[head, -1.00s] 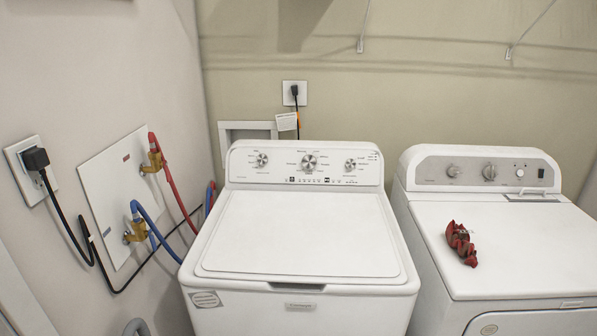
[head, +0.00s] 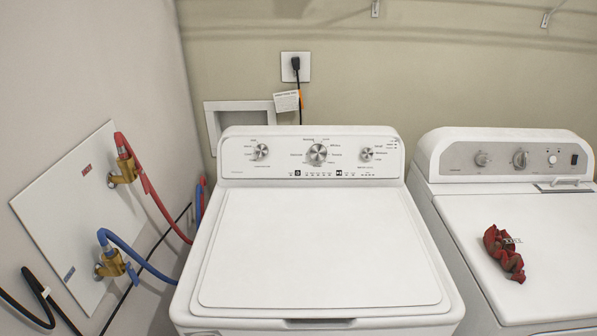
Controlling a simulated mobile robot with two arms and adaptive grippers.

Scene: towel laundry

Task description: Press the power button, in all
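A white washer (head: 318,240) stands in the middle of the head view with its lid closed. Its control panel (head: 312,155) has a large center knob (head: 317,153), a smaller knob on each side, and a row of small dark buttons and lights (head: 317,173) below. A white dryer (head: 480,215) stands to its right. Its grey panel (head: 510,158) has two knobs, a small round white button (head: 552,159) and a dark rectangular switch (head: 574,160). I cannot tell which control is the power button. Neither of my grippers is in view.
A crumpled red cloth (head: 504,252) lies on the dryer top. Red (head: 150,190) and blue hoses (head: 135,255) run from brass valves on the left wall panel (head: 70,190). A narrow gap separates the two machines. A plugged outlet (head: 296,67) is on the back wall.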

